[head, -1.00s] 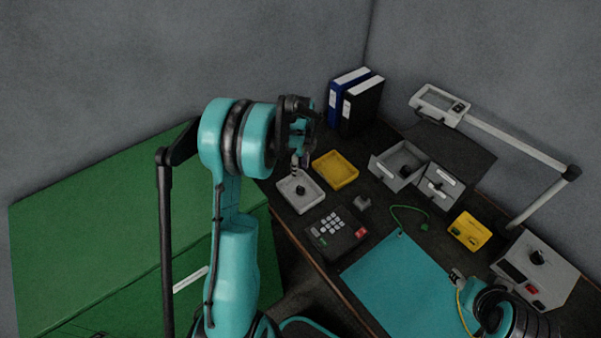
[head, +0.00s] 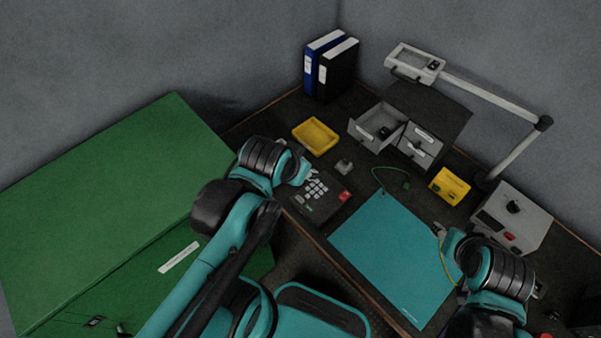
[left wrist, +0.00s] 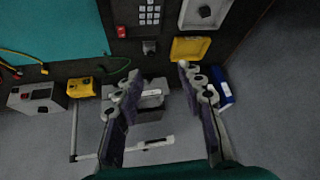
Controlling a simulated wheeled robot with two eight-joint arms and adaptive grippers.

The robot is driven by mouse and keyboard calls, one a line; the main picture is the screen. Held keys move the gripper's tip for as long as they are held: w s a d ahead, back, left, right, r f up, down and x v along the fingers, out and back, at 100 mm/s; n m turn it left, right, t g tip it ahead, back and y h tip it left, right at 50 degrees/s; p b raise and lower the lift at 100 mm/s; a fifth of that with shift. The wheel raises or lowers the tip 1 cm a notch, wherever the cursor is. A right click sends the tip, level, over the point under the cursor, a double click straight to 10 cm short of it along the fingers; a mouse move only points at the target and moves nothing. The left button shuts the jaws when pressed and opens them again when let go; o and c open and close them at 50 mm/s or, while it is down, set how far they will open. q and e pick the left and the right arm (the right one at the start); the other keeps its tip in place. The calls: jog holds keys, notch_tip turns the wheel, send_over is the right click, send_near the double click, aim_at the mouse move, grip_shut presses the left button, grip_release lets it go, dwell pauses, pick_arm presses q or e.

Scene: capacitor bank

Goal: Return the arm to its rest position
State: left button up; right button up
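My left arm is teal and black and comes in from the lower left in the head view. Its gripper (head: 305,174) hangs beside the keypad box, partly hidden by the wrist. In the left wrist view the two fingers of my left gripper (left wrist: 160,75) are wide apart with nothing between them. My right gripper (head: 442,232) is at the right edge of the teal mat (head: 385,255); its fingers are too small to read.
A keypad box (head: 320,207), yellow tray (head: 316,137), open-drawer cabinet (head: 362,128), yellow box (head: 450,186) and grey control box (head: 530,215) stand on the dark bench. A white tray (left wrist: 187,22) shows in the left wrist view. A green cabinet (head: 110,190) is left.

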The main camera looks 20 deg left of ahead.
pick_arm(q)
jog(key=shift+s+d+f+n+t, duration=0.15)
jog(key=shift+s+d+n, duration=0.05)
jog(key=shift+s+n, duration=0.15)
jog(key=shift+s+d+f+n+t, duration=0.1)
jog(key=shift+s+d+n+t, duration=0.1)
jog(key=shift+s+n, duration=0.15)
dwell(0.8)
